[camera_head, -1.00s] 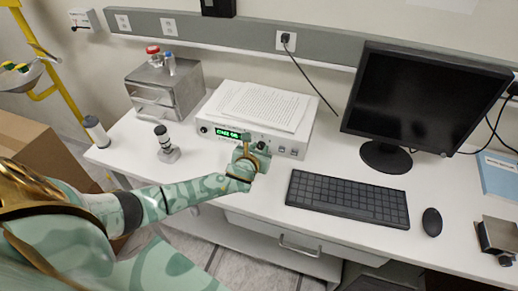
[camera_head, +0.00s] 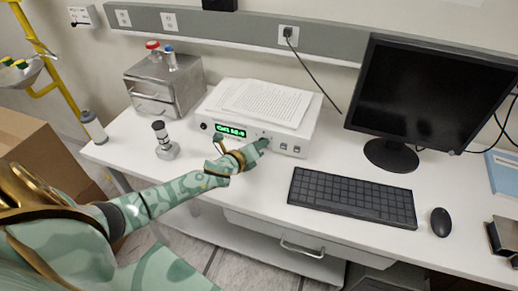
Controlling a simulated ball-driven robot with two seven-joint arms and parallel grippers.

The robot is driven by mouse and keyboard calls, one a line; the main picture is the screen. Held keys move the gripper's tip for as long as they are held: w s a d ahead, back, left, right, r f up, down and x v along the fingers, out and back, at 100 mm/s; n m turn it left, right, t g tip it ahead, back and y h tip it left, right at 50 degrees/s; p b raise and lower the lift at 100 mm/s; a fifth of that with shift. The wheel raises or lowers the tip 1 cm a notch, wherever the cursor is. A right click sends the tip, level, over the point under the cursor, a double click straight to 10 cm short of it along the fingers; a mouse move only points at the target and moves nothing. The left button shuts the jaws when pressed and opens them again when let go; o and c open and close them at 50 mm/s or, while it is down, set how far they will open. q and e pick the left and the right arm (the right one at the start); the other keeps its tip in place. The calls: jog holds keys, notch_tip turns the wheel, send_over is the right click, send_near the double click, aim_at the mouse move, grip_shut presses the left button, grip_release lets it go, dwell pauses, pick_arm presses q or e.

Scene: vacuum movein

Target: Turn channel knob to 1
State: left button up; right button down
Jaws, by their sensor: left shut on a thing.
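A white instrument box (camera_head: 210,112) sits on the white desk with papers (camera_head: 265,100) on top. Its front has a lit green display (camera_head: 231,130); the text is too small to read surely. My left gripper (camera_head: 264,144) reaches in from the left to the box's front face, right of the display, and is shut on a knob there. The gripper hides the knob and its markings, so its setting cannot be told. My right gripper is not in view.
A black keyboard (camera_head: 351,198), mouse (camera_head: 440,222) and monitor (camera_head: 430,95) stand to the right. A metal drawer box (camera_head: 165,90) and a small dark-topped device (camera_head: 165,143) stand to the left.

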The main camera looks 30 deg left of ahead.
pick_arm(q)
jog(key=shift+n+b, duration=0.3)
jog(key=shift+n, duration=0.1)
dwell(0.3)
jog(key=o, duration=1)
jog(key=v, duration=1.1)
jog(key=p+v, duration=0.1)
jog(key=v, duration=0.4)
jog(key=shift+s+a+f, duration=0.2)
jog(key=shift+a, duration=0.15)
